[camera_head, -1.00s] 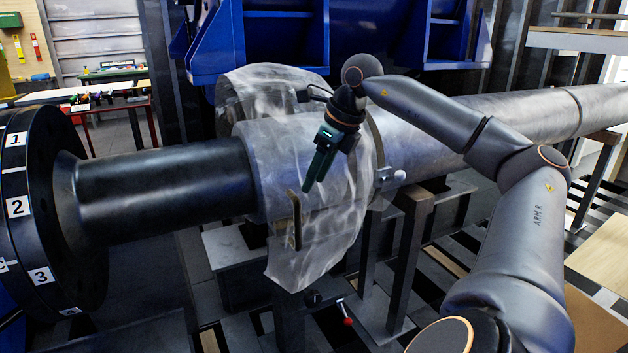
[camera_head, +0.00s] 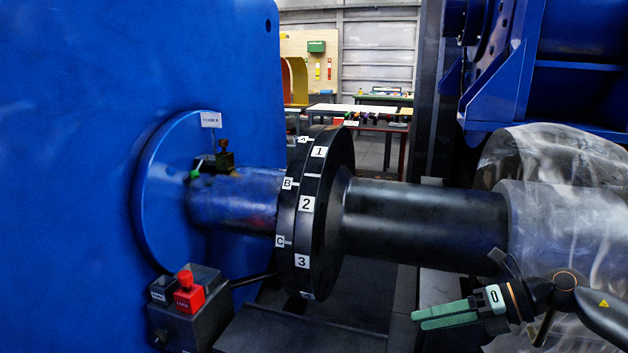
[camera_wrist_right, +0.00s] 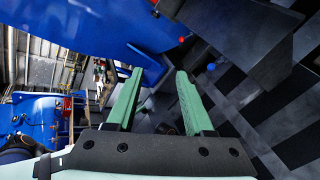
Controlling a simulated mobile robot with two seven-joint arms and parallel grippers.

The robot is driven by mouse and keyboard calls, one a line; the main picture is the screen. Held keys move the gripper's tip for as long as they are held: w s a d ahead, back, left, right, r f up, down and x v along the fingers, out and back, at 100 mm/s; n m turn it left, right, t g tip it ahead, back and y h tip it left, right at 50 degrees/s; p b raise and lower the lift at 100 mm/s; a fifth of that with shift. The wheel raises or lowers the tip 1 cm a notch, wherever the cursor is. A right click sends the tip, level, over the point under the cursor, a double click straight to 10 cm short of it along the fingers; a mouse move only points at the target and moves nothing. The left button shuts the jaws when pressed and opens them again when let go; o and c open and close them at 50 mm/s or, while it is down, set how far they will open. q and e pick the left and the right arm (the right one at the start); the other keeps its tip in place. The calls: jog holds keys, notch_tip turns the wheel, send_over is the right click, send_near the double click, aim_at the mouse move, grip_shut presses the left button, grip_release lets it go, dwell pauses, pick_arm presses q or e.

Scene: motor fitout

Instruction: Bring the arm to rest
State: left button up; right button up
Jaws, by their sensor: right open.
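My right gripper (camera_head: 445,314) is at the lower right of the head view, in front of and below the dark shaft (camera_head: 425,215). In the right wrist view its two green fingers (camera_wrist_right: 158,95) stand apart with nothing between them. My right arm comes in from the right edge, in front of the clear plastic wrap (camera_head: 565,215). My left gripper is not in either view now.
A large blue housing (camera_head: 100,80) fills the left. A black flange (camera_head: 325,225) with numbered labels sits on the shaft. A control box with a red part (camera_head: 188,292) stands at the lower left. A blue machine frame (camera_head: 580,90) is at the upper right.

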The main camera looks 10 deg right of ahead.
jog(key=s+a+f+m+t+h+p, duration=0.15)
jog(key=a+f+m+t, duration=0.3)
jog(key=m, duration=0.45)
jog(key=a+f+m+t+p, duration=0.2)
jog(key=a+f+m+t, duration=0.25)
jog(key=m, duration=0.45)
jog(key=s+a+f+m+g+h+p, duration=0.1)
jog(key=s+a+f+m+g+h, duration=0.2)
jog(key=s+f+m, duration=0.4)
jog(key=s+a+f+m+g+h+p, duration=0.2)
jog(key=s+f+m+g+h, duration=0.1)
jog(key=s+f+m, duration=0.5)
jog(key=shift+s+a+f, duration=0.4)
jog(key=shift+s+f, duration=0.05)
jog(key=shift+s, duration=0.55)
jog(key=shift+d+h, duration=0.1)
jog(key=shift+h, duration=0.15)
